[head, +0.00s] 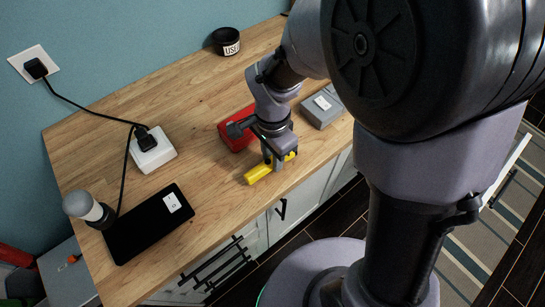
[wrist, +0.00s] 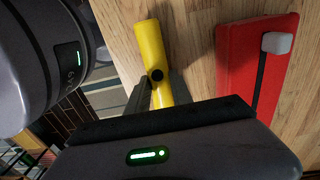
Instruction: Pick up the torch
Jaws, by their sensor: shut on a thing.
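The torch (head: 258,173) is yellow and lies near the front edge of the wooden counter. It also shows in the wrist view (wrist: 151,48), with a dark round button on its side. My gripper (head: 272,162) points down over the torch and is shut on it around its middle. The wrist view hides most of the fingers and the torch's near end behind the gripper body. I cannot tell whether the torch is lifted off the counter.
A red box (head: 236,128) lies close behind my gripper. A grey box (head: 322,107) is to the right. The counter's left middle is clear.

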